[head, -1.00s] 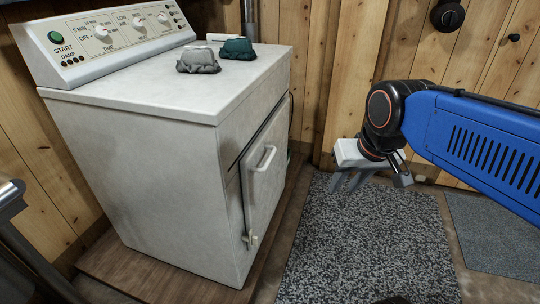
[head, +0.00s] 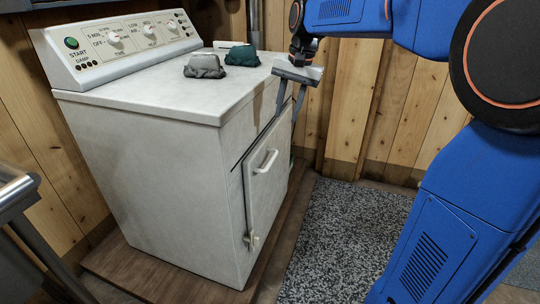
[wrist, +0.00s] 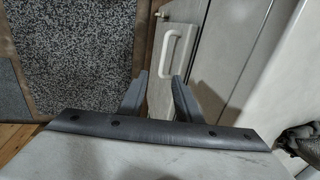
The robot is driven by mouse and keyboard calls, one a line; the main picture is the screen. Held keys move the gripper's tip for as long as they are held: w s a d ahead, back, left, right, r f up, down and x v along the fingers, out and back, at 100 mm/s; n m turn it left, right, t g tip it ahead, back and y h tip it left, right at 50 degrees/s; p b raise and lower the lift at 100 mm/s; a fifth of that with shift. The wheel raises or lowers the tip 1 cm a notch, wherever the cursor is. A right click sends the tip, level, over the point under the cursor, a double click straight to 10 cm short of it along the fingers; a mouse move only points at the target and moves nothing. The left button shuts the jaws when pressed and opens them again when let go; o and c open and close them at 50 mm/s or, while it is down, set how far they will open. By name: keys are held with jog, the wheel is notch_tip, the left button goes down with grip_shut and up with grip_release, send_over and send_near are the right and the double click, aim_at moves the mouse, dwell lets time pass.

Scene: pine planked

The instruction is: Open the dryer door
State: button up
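The white dryer (head: 160,170) stands at the left of the head view. Its door (head: 262,195) is a pale panel on the side facing right, looking shut or nearly so. A white bar handle (head: 265,161) is on the door, with a small catch (head: 251,240) low down. My gripper (head: 287,108) is above the handle near the dryer's top edge, fingers pointing down, open and empty. In the wrist view the handle (wrist: 172,58) lies just beyond the open fingertips (wrist: 160,80), apparently not touched.
A grey cloth bundle (head: 204,66) and a dark green one (head: 242,55) lie on the dryer top. A speckled rug (head: 325,235) covers the floor beside the door. A plank wall (head: 345,105) stands behind. A metal rail (head: 18,190) is at the left edge.

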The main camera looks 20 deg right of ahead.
jog(key=w, duration=0.1)
send_near(272, 158)
jog(key=f, duration=0.5)
jog(key=w+a+f, duration=0.1)
jog(key=f, duration=0.1)
jog(key=shift+f, duration=0.35)
jog(key=shift+c, duration=0.7)
grip_shut()
